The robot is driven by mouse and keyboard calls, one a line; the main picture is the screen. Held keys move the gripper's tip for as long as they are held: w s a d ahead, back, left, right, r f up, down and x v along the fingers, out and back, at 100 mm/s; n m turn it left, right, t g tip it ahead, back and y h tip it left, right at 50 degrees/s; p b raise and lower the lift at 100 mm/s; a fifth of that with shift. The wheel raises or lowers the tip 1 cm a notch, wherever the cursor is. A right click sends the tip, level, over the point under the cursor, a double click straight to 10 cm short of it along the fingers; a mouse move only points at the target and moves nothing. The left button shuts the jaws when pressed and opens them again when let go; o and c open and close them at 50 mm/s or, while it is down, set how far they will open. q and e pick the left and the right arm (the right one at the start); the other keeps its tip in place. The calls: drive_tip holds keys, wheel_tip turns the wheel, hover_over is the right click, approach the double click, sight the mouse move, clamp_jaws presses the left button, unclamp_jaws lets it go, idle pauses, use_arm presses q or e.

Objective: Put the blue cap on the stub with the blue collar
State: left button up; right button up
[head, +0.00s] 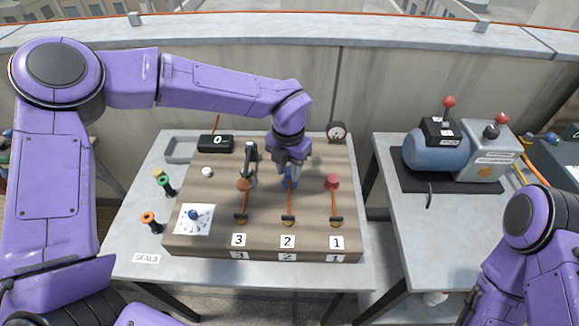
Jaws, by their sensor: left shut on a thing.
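My left gripper (290,168) reaches down over the wooden board and is shut on the blue cap (287,180), only a little of which shows below the jaws. It is above the middle line, marked 2. The stub and its collar there are hidden by the gripper, so I cannot tell whether the cap touches the stub or how much of the blue is collar. An orange-brown piece (244,184) sits at line 3, and a red piece (332,181) at line 1. My right arm shows at the lower right, but its gripper is out of view.
Handled seals in green (165,185) and orange (149,218) stand left of the board (300,250). A blue compressor (432,155) stands on the right table.

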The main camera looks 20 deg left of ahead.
sight(289, 171)
use_arm(q)
drive_tip(key=shift+f+b, duration=0.6)
drive_tip(key=shift+f, duration=0.7)
idle(1.7)
drive_tip(key=o, duration=1.1)
wheel_tip(289, 171, up, 11)
drive_tip(key=shift+f+b, duration=0.2)
drive_tip(key=shift+b, duration=0.45)
